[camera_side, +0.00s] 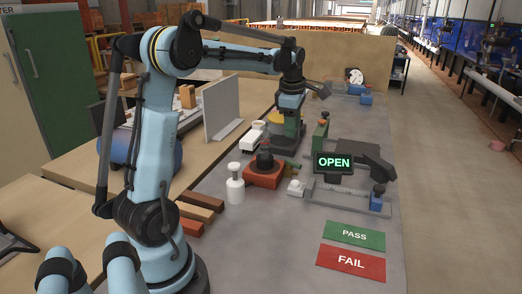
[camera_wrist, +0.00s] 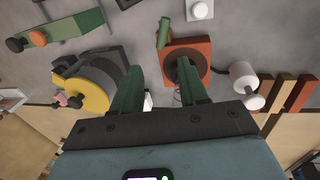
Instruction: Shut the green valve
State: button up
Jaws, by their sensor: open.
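In the side view the green lever (camera_side: 291,166) shows beside the same red block (camera_side: 264,176), which carries a dark round knob. My gripper (camera_wrist: 158,66) is open and empty, its two green fingers apart above the bench. One finger overlaps the red block in the wrist view. In the side view my gripper (camera_side: 292,127) hangs behind the block. A display (camera_side: 334,162) reads OPEN in green.
A white bottle (camera_side: 235,184) stands left of the block. A green bracket with black and orange knobs (camera_wrist: 38,38) and a yellow-and-grey round part (camera_wrist: 92,86) lie left in the wrist view. Brown bars (camera_side: 200,203) and PASS (camera_side: 354,235) and FAIL (camera_side: 351,263) plates lie nearer.

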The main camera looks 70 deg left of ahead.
jog(key=s+d+f+m+t, duration=0.1)
jog(key=s+d+m, duration=0.2)
jog(key=d+m, duration=0.5)
jog(key=s+d+f+m+t+h, duration=0.1)
jog(key=s+d+m, duration=0.3)
jog(key=d+m, duration=0.4)
jog(key=s+d+m+t, duration=0.3)
jog(key=s+d+m, duration=0.1)
jog(key=d+m, duration=0.4)
jog(key=shift+s+f+m+h, duration=0.3)
jog(key=shift+f+m, duration=0.1)
jog(key=shift+m, duration=0.9)
jog(key=shift+d, duration=0.1)
jog(key=r+n+g, duration=0.2)
jog(key=n+g, duration=0.3)
jog(key=n, duration=1.7)
send_over(294, 162)
jog(key=s+d, duration=0.1)
jog(key=s, duration=0.1)
jog(key=shift+y, duration=0.4)
jog(key=f, duration=0.3)
jog(key=w+f, duration=0.1)
jog(key=f, duration=0.7)
jog(key=shift+w+a+f, duration=0.2)
jog(key=shift+w+a, duration=0.2)
